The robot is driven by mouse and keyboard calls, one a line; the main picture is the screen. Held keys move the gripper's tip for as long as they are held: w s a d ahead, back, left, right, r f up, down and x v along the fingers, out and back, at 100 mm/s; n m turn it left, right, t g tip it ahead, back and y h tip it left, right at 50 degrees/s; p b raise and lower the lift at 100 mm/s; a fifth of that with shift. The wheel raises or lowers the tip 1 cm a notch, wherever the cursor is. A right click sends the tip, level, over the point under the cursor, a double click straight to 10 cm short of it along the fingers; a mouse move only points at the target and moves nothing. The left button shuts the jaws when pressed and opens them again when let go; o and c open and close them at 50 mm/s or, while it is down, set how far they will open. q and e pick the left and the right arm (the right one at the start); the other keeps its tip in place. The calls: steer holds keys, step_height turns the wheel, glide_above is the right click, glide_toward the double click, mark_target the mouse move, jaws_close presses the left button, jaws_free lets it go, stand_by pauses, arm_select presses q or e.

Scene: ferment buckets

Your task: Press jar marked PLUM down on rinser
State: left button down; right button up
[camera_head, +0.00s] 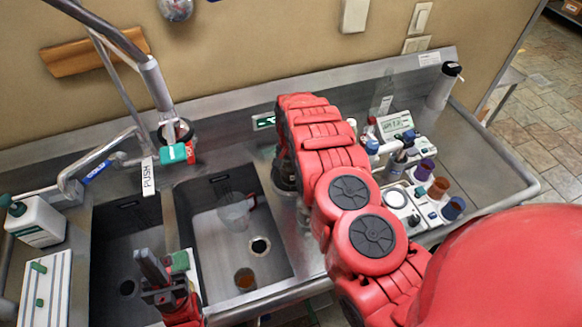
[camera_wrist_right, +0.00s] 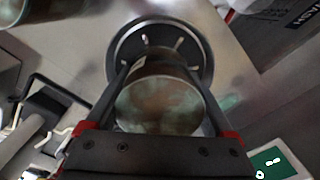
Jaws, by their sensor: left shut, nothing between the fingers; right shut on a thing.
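My right gripper (camera_wrist_right: 158,68) is shut on a jar (camera_wrist_right: 158,106), with one finger on each side of it. The jar's round, cloudy, brownish-green end faces the wrist camera. No PLUM marking shows. Beyond the jar is the rinser (camera_wrist_right: 204,56), a dark round ring with pale spokes. The jar overlaps its middle; I cannot tell whether it is pressed down. In the head view my red right arm hides the jar and most of that spot, with a dark round part (camera_head: 285,176) beside the sink. My left gripper (camera_head: 150,268) is shut and empty over the sink's front left.
The steel sink (camera_head: 205,235) holds a clear jug (camera_head: 234,212) and a small amber vessel (camera_head: 245,280). A tap with a PUSH tag (camera_head: 148,177) stands behind. A meter (camera_head: 396,126) and several small coloured cups crowd the right counter. A white bottle (camera_head: 36,222) stands left.

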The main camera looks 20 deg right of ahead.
steer(key=shift+r+p, duration=2.2)
steer(key=shift+r, duration=1.85)
steer(key=shift+w+f, duration=0.1)
